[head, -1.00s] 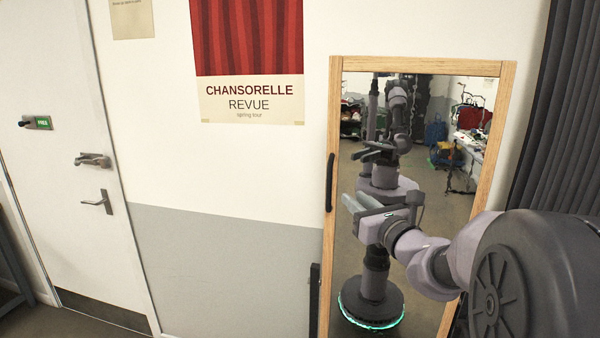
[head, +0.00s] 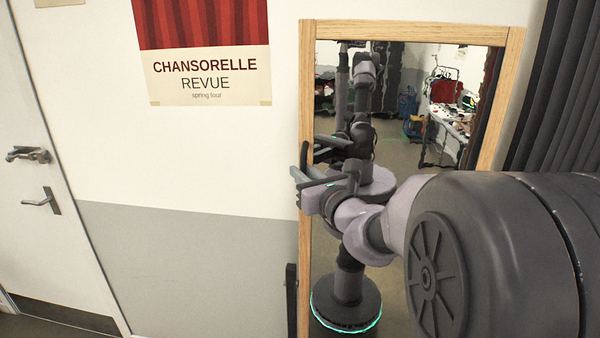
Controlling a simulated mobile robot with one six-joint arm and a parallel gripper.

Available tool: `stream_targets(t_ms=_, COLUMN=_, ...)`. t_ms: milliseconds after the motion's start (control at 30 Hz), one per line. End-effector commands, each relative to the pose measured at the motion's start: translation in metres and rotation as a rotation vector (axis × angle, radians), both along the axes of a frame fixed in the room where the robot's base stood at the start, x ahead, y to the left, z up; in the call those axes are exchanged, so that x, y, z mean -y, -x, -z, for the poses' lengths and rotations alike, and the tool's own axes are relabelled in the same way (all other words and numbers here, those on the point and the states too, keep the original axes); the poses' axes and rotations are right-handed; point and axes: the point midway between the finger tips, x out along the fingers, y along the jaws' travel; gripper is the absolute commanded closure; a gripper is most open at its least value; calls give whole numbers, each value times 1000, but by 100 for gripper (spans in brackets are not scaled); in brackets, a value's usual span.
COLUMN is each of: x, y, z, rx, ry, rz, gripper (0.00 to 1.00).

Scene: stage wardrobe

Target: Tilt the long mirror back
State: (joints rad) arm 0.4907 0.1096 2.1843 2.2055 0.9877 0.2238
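The long mirror (head: 510,90) stands against the wall in a light wooden frame, and its glass reflects my body and the room. A black handle (head: 304,156) is on the left side of the frame; its lower part is hidden by my gripper. My gripper (head: 298,179) is at the handle, in front of the left frame edge. Its two fingers look apart, with the handle close to or between them. I cannot tell whether they touch it. My arm covers the lower right of the mirror.
A dark post (head: 291,300) stands by the mirror's lower left edge. A dark pleated curtain (head: 560,90) hangs at the right. A white door (head: 30,110) with lever handles is at the far left. A red-curtain poster (head: 205,75) hangs on the wall between.

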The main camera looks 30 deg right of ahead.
Motion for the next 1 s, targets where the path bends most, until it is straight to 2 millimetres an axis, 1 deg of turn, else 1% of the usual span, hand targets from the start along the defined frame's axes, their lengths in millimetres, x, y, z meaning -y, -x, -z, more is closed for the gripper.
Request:
stream_targets(t_ms=33, x=0, y=0, z=0, rx=0, ry=0, rz=0, gripper=94)
stream_targets(t_ms=67, x=0, y=0, z=0, rx=0, ry=0, rz=0, gripper=100)
stream_targets(t_ms=1000, x=0, y=0, z=0, rx=0, ry=0, rz=0, gripper=100)
